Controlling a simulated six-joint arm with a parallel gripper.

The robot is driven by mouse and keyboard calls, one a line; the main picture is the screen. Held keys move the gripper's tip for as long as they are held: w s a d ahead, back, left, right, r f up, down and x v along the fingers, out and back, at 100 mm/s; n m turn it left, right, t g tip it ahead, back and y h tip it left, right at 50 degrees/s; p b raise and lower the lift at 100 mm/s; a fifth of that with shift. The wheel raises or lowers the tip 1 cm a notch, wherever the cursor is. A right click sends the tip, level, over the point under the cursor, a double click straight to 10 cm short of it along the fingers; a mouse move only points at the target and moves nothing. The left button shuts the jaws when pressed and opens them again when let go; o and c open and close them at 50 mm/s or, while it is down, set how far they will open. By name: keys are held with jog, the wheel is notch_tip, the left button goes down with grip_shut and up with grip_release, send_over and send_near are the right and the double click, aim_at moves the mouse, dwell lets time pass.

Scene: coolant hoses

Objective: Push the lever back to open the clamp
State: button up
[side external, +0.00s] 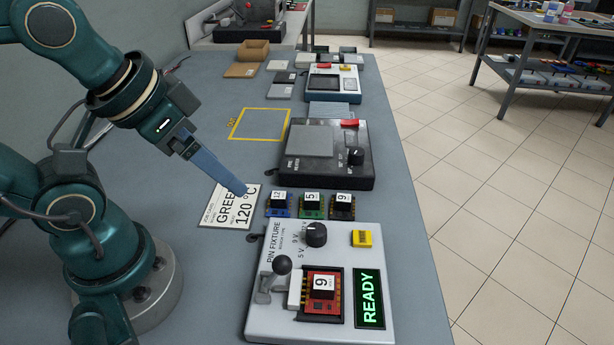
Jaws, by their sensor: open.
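The pin fixture (262,325) is a light grey box at the front of the table. Its clamp lever (283,265) has a dark ball knob and stands at the left of the socket, above a grey bracket. A red board (323,305) marked 9 sits in the socket, with a pale clamp block (295,291) at its left edge. My gripper (241,189) is open, seen side-on, pointing down over a white card (225,215) reading "GREE" and "120 °C". It is up and left of the lever, apart from it. The gap between its fingers is hidden.
The fixture has a black dial (316,234), a yellow button (362,238) and a green READY display (369,298). Several small chip boards (311,206) lie behind it, then a black heater box (325,155). A yellow outlined square (262,124) on the table is empty.

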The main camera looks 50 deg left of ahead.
jog(key=shift+s, duration=0.15)
jog(key=c, duration=0.5)
jog(key=shift+r, duration=0.55)
jog(key=c, duration=0.5)
jog(key=shift+w+d+r+m+g, duration=0.15)
jog(key=shift+w+d+r+m, duration=0.1)
jog(key=shift+w+r, duration=0.3)
jog(key=shift+w+d+r+m+g, duration=0.2)
jog(key=shift+w+r, duration=0.1)
jog(key=shift+r, duration=0.35)
grip_shut()
jog(key=w+d+f+m+g, duration=0.1)
jog(key=w+d+m+g, duration=0.1)
jog(key=d, duration=0.5)
jog(key=w+d+m+g, duration=0.2)
jog(key=d+m, duration=0.2)
jog(key=d, duration=0.3)
jog(key=shift+d+f, duration=0.35)
jog(key=shift+f, duration=0.05)
